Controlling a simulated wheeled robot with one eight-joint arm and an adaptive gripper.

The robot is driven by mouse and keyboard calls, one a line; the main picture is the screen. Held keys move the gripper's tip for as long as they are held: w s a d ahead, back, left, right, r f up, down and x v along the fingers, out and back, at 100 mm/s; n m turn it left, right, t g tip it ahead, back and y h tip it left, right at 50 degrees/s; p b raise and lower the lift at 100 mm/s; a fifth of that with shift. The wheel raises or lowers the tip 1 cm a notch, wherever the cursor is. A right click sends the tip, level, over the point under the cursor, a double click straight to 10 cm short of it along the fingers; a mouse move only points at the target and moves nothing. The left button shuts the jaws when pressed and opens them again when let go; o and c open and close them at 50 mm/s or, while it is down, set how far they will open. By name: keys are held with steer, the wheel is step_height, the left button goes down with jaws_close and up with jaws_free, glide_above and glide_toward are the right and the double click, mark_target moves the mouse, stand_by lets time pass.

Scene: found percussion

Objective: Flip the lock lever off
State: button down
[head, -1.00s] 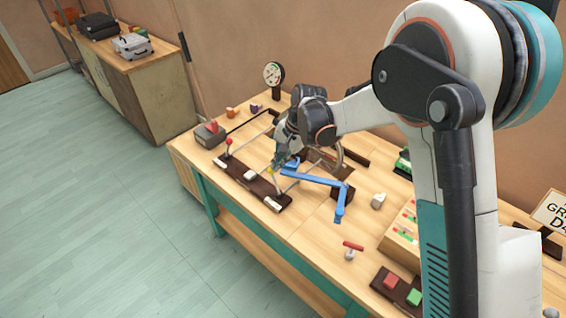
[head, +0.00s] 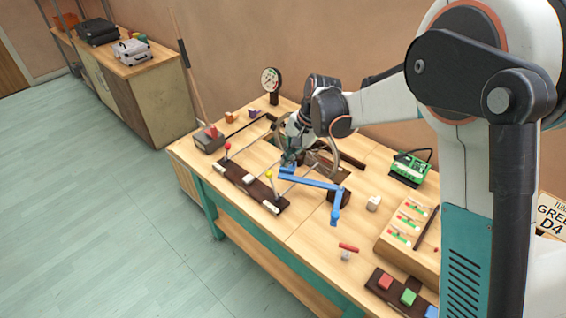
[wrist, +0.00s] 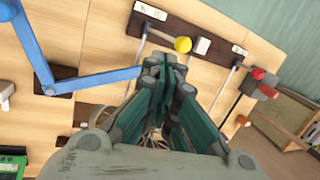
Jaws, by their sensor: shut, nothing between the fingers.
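No part is readably marked as the lock lever, so I cannot tell which it is. A dark rail (head: 259,192) on the bench carries a lever with a red ball (head: 227,146) and one with a yellow ball (head: 269,175). The yellow ball also shows in the wrist view (wrist: 183,44), just beyond my fingertips. A blue jointed bar (head: 312,180) lies right of the rail; it is at left in the wrist view (wrist: 100,79). My gripper (wrist: 165,72) is shut and empty, over the bench between rail and blue bar, apart from the yellow ball. A wire wheel is partly hidden behind it.
A red-topped grey box (head: 208,138) and a dial gauge (head: 270,80) stand at the far end. A red T-handle (head: 348,248), red and green buttons (head: 408,297) and a green board (head: 410,167) are nearer.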

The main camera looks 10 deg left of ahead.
steer(key=p+v, duration=0.1)
steer(key=v, duration=0.5)
steer(key=shift+w+a+r, duration=0.15)
steer(key=shift+a+r, duration=0.05)
steer(key=shift+r, duration=0.1)
steer(key=shift+d, duration=0.1)
